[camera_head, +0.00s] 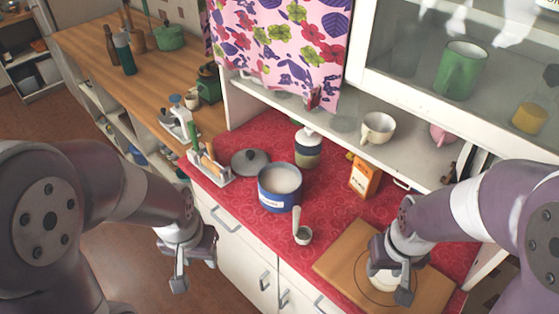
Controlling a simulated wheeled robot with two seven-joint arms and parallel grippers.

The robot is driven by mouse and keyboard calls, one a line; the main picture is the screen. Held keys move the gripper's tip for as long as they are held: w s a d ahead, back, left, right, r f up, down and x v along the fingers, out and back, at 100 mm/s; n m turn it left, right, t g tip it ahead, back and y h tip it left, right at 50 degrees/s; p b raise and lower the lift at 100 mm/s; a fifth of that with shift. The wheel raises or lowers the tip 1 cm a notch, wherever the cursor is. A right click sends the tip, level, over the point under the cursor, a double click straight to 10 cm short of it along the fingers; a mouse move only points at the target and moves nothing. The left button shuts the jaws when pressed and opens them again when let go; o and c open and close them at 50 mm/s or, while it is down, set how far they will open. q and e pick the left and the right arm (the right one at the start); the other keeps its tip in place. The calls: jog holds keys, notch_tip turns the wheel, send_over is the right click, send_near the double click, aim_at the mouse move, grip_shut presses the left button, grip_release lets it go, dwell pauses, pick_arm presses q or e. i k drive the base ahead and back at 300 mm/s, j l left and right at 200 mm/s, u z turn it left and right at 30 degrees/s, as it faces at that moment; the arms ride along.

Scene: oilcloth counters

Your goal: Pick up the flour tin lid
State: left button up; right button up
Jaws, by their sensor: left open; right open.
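The flour tin lid (250,162), a round grey lid with a knob on top, lies on the red oilcloth to the left of the flour tin. The flour tin (273,199) is blue with a pale label; it stands upright and open, with white contents showing. My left gripper (196,269) is open and empty, in front of the counter edge, lower left of the lid and apart from it. My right gripper (391,280) is open above the wooden board, far to the right of the lid. A white round thing shows partly behind it.
A scoop (303,236) lies before the tin. A striped jar (308,152) and an orange box (364,178) stand behind. A rack with utensils (208,167) is left of the lid. The wooden board (336,264) lies right. A shelf overhangs the back.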

aim_at(247, 162)
jog(key=j+z, duration=0.15)
jog(key=z, duration=0.25)
jog(key=j+z, duration=0.15)
jog(key=z, duration=0.25)
jog(key=j+z, duration=0.15)
jog(key=z, duration=0.25)
jog(key=j+z, duration=0.2)
jog(key=z, duration=0.2)
jog(key=j+z, duration=0.1)
jog(key=z, duration=0.3)
jog(key=k+j+z, duration=0.5)
jog(key=j, duration=0.35)
jog(key=k+j+z, duration=0.5)
jog(key=k+j, duration=0.15)
jog(key=j, duration=0.45)
jog(key=k+j, duration=0.15)
jog(key=j, duration=0.25)
